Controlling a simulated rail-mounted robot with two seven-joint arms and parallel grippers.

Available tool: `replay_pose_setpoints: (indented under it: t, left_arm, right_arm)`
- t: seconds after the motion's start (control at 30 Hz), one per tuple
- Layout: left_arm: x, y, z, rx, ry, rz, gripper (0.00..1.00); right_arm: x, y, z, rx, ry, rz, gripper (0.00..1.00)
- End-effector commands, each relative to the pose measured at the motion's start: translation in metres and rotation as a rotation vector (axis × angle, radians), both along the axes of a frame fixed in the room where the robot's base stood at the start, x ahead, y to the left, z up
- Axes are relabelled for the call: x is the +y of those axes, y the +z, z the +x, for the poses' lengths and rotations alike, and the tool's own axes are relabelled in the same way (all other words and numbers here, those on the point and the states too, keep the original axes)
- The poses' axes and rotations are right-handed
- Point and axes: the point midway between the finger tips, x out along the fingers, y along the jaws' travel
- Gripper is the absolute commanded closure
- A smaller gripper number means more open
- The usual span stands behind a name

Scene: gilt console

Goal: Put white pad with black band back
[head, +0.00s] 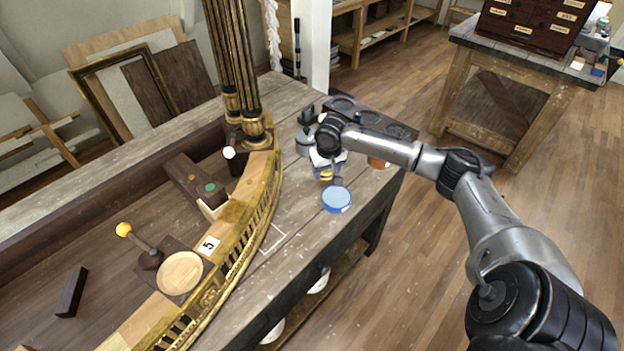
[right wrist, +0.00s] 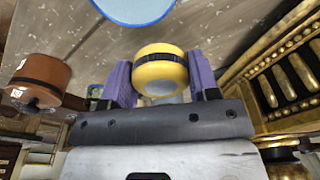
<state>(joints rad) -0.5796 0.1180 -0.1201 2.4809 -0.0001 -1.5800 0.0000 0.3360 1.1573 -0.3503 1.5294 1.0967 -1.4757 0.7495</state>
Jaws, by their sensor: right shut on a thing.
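My right gripper (head: 327,172) is over the workbench, beside the gilt console. In the right wrist view its two purple fingers (right wrist: 158,85) are shut on a round yellow pad with a black band (right wrist: 160,70). The pad's near end is pale. In the head view the yellow pad (head: 326,178) shows small below the wrist, partly hidden. A white round knob (head: 229,153) stands on the console near the gilt columns; I cannot see a black band on it. My left gripper is not in view.
A blue disc (head: 337,199) lies on the bench (head: 297,205) close to the gripper. A brown pot (right wrist: 38,78), grey canister (head: 304,143) and dark tray (head: 398,130) are near. The console's gilt rail (head: 262,195) rises at left. A white outlined square (head: 272,238) is empty.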

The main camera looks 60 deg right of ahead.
Motion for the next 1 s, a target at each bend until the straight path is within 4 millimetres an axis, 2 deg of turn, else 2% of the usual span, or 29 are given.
replay_pose_setpoints:
  t: [0.03, 0.2, 0.4, 0.67, 0.9, 1.0]
  left_arm:
    - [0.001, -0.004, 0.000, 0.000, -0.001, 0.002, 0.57]
    - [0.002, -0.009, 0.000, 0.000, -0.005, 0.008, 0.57]
    - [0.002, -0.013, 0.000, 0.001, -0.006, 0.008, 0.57]
    - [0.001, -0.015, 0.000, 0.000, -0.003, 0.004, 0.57]
    - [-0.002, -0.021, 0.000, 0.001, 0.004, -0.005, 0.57]
    - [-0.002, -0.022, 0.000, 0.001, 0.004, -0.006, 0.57]
  right_arm:
    - [0.000, -0.007, 0.011, -0.003, -0.002, 0.006, 0.67]
    - [-0.006, -0.022, 0.037, -0.002, -0.001, 0.002, 0.67]
    - [-0.011, -0.033, 0.054, 0.001, 0.001, 0.001, 0.67]
    - [-0.012, -0.041, 0.058, 0.001, 0.001, 0.000, 0.67]
    - [-0.012, -0.071, 0.057, 0.003, 0.001, 0.000, 0.67]
    - [-0.012, -0.076, 0.057, 0.001, 0.002, -0.002, 0.67]
